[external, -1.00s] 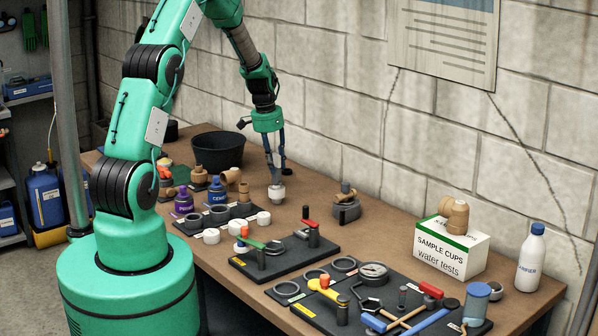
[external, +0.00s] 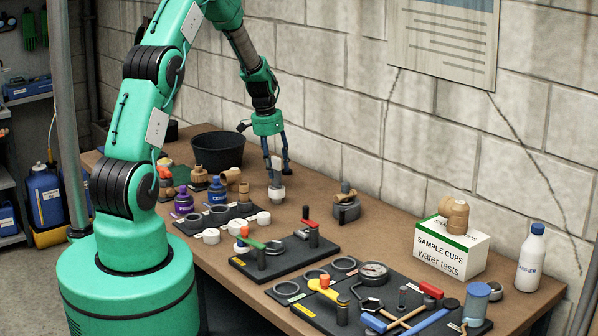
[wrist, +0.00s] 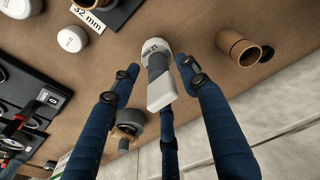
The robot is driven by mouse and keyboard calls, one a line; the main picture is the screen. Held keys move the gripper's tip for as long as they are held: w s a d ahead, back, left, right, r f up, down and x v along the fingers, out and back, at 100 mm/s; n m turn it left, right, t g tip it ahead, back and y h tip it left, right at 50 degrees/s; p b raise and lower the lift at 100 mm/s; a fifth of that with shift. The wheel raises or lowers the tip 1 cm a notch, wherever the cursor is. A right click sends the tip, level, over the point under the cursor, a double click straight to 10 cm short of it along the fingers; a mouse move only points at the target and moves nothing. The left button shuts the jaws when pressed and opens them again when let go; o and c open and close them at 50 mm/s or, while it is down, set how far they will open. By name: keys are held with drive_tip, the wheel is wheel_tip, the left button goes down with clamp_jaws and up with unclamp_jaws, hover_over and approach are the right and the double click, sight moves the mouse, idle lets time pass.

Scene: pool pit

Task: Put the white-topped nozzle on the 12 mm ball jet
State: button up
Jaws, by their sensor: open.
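The white-topped nozzle (wrist: 161,94) shows in the wrist view as a white end on a grey body, between my spread fingers. Its grey part meets a round white piece (wrist: 152,46) on the table, which has a dark label too small to read; I cannot tell whether this is the 12 mm ball jet or how well the two are seated. In the external view the white piece (external: 277,194) stands upright on the wood, directly under my gripper (external: 275,172). My gripper's fingers are open around the nozzle, with gaps at its sides in the wrist view.
A grey fitting with a brown top (external: 346,208) stands to the right. Left are a black bucket (external: 218,152), brown fittings, bottles and a black holder with white caps (external: 211,236). Tool trays (external: 285,259) lie toward the front. The wall is close behind.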

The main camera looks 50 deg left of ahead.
drive_tip(key=shift+r, duration=0.15)
wheel_tip(320, 180, up, 12)
drive_tip(key=s, duration=0.1)
drive_tip(key=shift+s+a+p, duration=0.25)
drive_tip(key=shift+s+p, duration=0.1)
drive_tip(key=shift+p, duration=0.1)
idle(0.8)
